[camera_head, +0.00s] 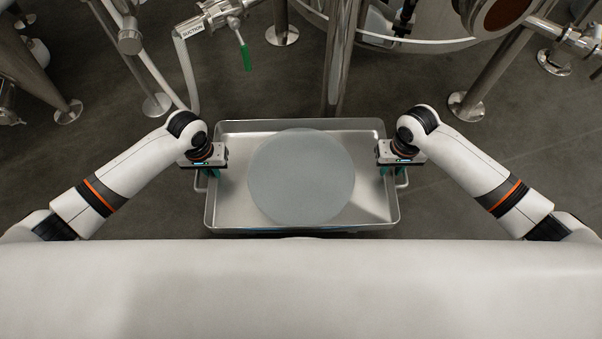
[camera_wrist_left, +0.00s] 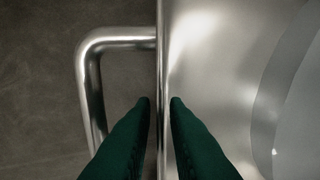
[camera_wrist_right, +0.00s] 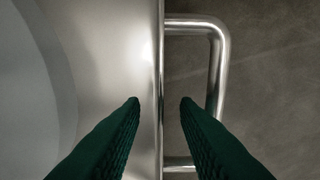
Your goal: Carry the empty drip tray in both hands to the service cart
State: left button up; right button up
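The drip tray (camera_head: 230,207) is a shallow rectangular metal pan in the middle of the head view, with a bar handle on each short side. A round grey disc shape (camera_head: 301,177) shows inside it; I cannot tell whether it is an object or part of the floor. My left gripper (camera_wrist_left: 160,101) straddles the left wall, fingers close to it with narrow gaps, beside the left handle (camera_wrist_left: 85,75). My right gripper (camera_wrist_right: 161,101) straddles the right wall with wider gaps, beside the right handle (camera_wrist_right: 221,60). Finger contact is hidden in the head view. No service cart is visible.
Metal legs stand behind the tray, including a vertical post (camera_head: 338,65) close to its far edge. A suction valve with a green lever (camera_head: 244,55) is at the back left. A white surface (camera_head: 300,285) fills the near foreground. Bare floor (camera_head: 470,225) shows to the right.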

jog(key=shift+f, duration=0.6)
grip_shut()
dwell(1.2)
jog(key=shift+w+r, duration=0.2)
jog(key=shift+r, duration=0.15)
